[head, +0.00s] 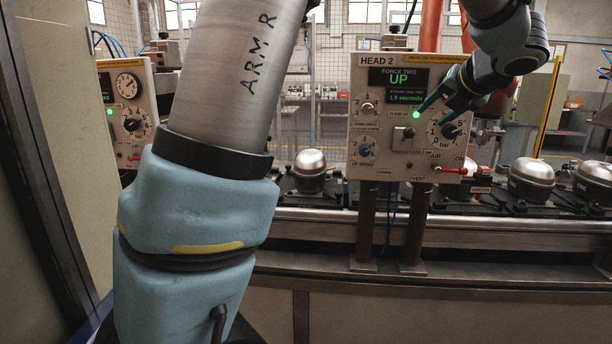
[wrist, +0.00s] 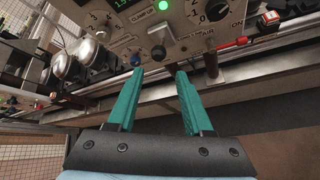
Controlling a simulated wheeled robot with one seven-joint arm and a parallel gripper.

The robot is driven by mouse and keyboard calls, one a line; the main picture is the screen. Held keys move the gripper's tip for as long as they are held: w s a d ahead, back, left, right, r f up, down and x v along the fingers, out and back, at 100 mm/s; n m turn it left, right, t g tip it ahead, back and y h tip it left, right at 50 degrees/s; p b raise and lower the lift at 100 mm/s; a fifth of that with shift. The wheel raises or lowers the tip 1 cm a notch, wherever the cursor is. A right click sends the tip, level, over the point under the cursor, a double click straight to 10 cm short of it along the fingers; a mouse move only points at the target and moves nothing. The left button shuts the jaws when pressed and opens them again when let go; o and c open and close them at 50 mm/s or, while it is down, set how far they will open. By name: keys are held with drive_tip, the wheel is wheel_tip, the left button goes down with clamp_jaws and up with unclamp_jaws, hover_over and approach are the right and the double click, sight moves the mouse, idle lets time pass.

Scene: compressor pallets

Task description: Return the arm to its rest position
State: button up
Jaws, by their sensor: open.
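My gripper (head: 438,106) is in front of the HEAD 2 control panel (head: 425,162), at the upper right of the head view. In the wrist view my gripper (wrist: 160,78) shows two green fingers spread apart with nothing between them. The fingers point toward the lower part of the panel (wrist: 205,28). I cannot tell the exact gap between fingertips and panel. My arm, marked ARM R, fills the left middle of the head view and hides part of the line behind it.
A red-handled AIR lever (head: 450,170) sticks out at the panel's lower right. Compressors stand on the conveyor on both sides, one at the left (head: 311,170) and one at the right (head: 531,180). Another panel (head: 128,115) stands at the far left. The floor-side front below the conveyor looks clear.

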drive_tip(key=w+a+f+m+t+h, duration=0.2)
drive_tip(key=w+a+m+h, duration=0.1)
drive_tip(key=w+a+m, duration=0.6)
drive_tip(key=s+a+f+m+g+h, duration=0.1)
drive_tip(key=s+a+f+m+g, duration=0.15)
drive_tip(key=f+m, duration=0.45)
drive_tip(key=s+a+f+m+g+y, duration=0.1)
drive_tip(key=s+a+f+m+g, duration=0.3)
drive_tip(key=s+a+f+m, duration=0.3)
drive_tip(key=s+a+f+m+g+y, duration=0.1)
drive_tip(key=s+a+f+m+g, duration=0.4)
drive_tip(key=s+a, duration=0.9)
wheel_tip(320, 180, down, 4)
drive_tip(key=a+m, duration=0.2)
drive_tip(key=m, duration=0.1)
drive_tip(key=shift+y, duration=0.3)
drive_tip(key=shift+w+r, duration=0.1)
drive_tip(key=shift+r, duration=0.05)
